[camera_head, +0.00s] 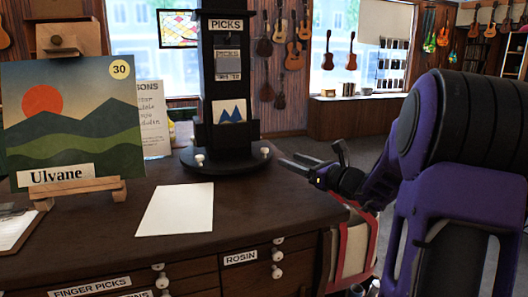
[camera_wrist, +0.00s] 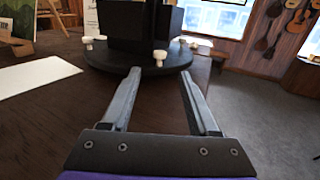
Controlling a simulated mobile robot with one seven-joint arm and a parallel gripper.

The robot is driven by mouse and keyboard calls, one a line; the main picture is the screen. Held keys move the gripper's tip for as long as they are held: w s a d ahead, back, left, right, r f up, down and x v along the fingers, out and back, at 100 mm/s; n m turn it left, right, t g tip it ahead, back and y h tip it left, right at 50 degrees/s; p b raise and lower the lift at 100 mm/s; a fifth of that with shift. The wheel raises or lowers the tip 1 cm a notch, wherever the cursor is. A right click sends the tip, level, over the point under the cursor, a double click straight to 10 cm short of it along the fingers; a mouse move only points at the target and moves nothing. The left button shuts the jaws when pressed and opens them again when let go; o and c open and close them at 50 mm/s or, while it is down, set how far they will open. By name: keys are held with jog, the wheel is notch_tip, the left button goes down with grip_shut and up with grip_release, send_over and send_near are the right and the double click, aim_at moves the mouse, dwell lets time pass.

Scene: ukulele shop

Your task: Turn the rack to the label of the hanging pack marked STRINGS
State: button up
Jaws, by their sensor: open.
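The rack is a tall black column (camera_head: 206,105) on a round black base (camera_head: 232,163) with white knobs around its rim, standing on the counter. The side facing me has a PICKS sign on top, a hanging pack marked PICKS (camera_head: 228,64) and a card with blue peaks (camera_head: 229,111). No label reading STRINGS shows; the other faces are hidden. My gripper (camera_head: 310,156) is open and empty, right of the base. In the wrist view my gripper (camera_wrist: 159,76) points at the base, with a white knob (camera_wrist: 159,55) just beyond and between the fingertips, apart from them.
A landscape painting (camera_head: 72,120) on a wooden easel stands left on the counter. A white sheet (camera_head: 176,209) lies before the rack. A clipboard (camera_head: 18,230) is at the left edge. Drawers labelled ROSIN (camera_head: 240,258) and FINGER PICKS are below. Ukuleles hang behind.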

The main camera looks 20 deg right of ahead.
aim_at(267, 151)
jog(key=x, duration=1.2)
jog(key=shift+w, duration=0.1)
grip_shut()
dwell(1.0)
